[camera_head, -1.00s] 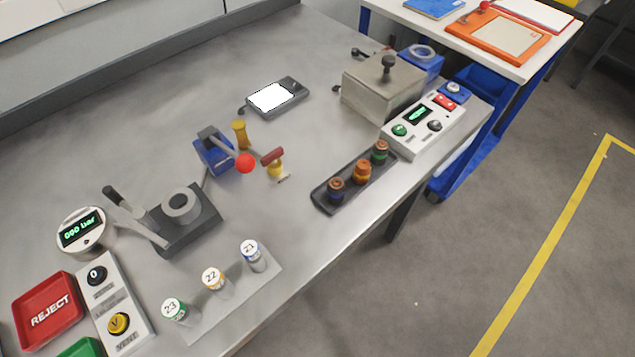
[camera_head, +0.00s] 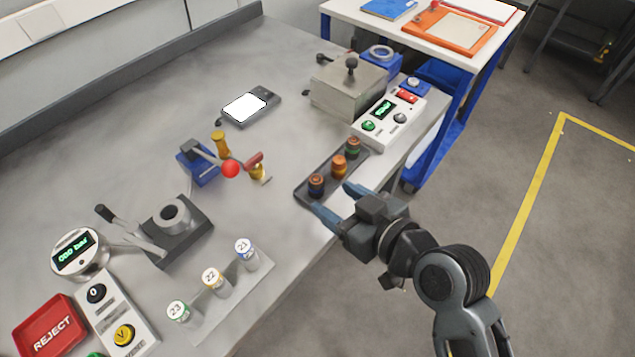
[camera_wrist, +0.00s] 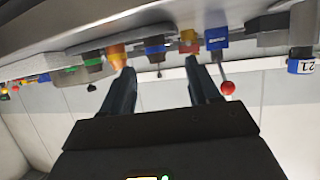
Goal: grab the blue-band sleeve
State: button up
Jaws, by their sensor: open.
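The blue-band sleeve (camera_head: 316,185) is a short brown cylinder with a dark blue band. It stands upright at the near end of a black tray (camera_head: 304,197), beside an orange-band sleeve (camera_head: 338,164) and a green-band sleeve (camera_head: 352,147). My gripper (camera_head: 331,197) is open and empty at the table's front edge, its blue-grey fingers pointing at the near end of the tray. In the wrist view, which looks upside down, the blue-band sleeve (camera_wrist: 154,46) appears between and beyond the fingertips of my gripper (camera_wrist: 160,68). Its exact distance from the fingers is hard to tell.
White-capped vials, including a blue-ringed one marked 21 (camera_head: 247,254), stand on a plate to the left. A control box (camera_head: 388,118) is close to the tray's right.

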aim_at(320, 183)
jog(key=x, duration=0.2)
jog(key=p+x, duration=0.1)
jog(key=x, duration=0.4)
jog(key=shift+w+a+r, duration=0.1)
jog(key=shift+w+r, duration=0.15)
jog(key=shift+w, duration=0.25)
jog(key=c, duration=1)
jog(key=shift+c, duration=0.5)
jog(key=shift+r, duration=0.1)
